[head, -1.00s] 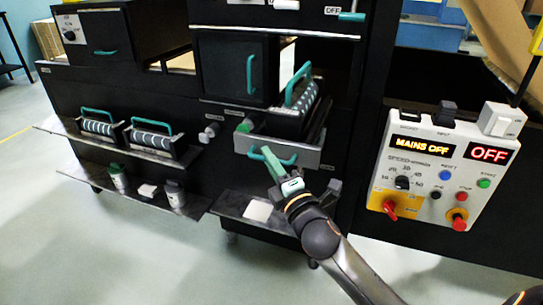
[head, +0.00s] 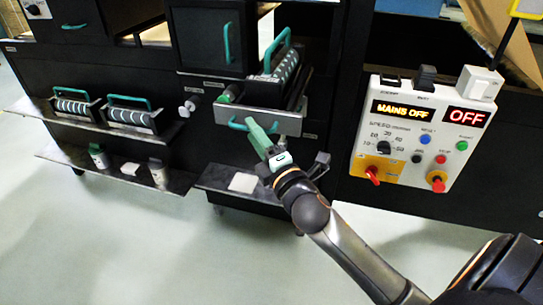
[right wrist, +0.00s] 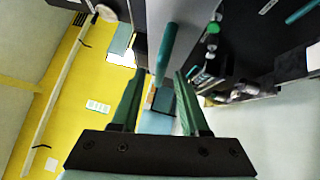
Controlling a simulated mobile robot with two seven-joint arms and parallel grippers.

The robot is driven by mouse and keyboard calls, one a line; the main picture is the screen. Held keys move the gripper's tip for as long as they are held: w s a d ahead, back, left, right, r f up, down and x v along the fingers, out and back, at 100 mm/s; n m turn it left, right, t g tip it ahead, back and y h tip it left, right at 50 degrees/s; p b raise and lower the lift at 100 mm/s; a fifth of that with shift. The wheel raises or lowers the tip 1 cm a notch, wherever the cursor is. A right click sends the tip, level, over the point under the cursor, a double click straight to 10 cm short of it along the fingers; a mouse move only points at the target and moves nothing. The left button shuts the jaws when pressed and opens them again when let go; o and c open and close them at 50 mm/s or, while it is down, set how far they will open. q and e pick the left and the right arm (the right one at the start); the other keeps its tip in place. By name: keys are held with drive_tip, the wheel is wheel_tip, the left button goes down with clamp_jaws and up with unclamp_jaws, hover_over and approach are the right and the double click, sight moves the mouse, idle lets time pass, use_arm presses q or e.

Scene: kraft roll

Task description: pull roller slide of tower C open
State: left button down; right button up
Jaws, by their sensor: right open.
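The roller slide is a grey tray with a flat front (head: 288,123) on the middle tower; I cannot read a tower letter. A teal bar handle (head: 236,125) runs across its front. A ribbed dark roller (head: 284,72) with its own teal handle sits in the slide. My right gripper (head: 262,138) is at the slide's handle, its green finger overlapping the handle in the head view. In the right wrist view a teal bar (right wrist: 167,48) lies ahead, between the lines of the two open fingers (right wrist: 157,80). Contact cannot be told. My left gripper is not in view.
A control panel (head: 420,140) reading MAINS OFF stands right of the slide. A lower shelf (head: 215,180) with a white pad (head: 243,182) lies below. Two more rollers (head: 130,115) sit on a shelf at left. The floor in front is clear.

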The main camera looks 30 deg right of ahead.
use_arm(q)
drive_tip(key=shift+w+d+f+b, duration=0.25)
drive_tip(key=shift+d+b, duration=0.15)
drive_tip(key=shift+b, duration=0.3)
use_arm(e)
drive_tip(key=s+f, duration=0.1)
drive_tip(key=s, duration=0.9)
drive_tip(key=shift+s+a+f, duration=0.15)
drive_tip(key=shift+s+a, duration=0.05)
drive_tip(key=shift+a, duration=0.15)
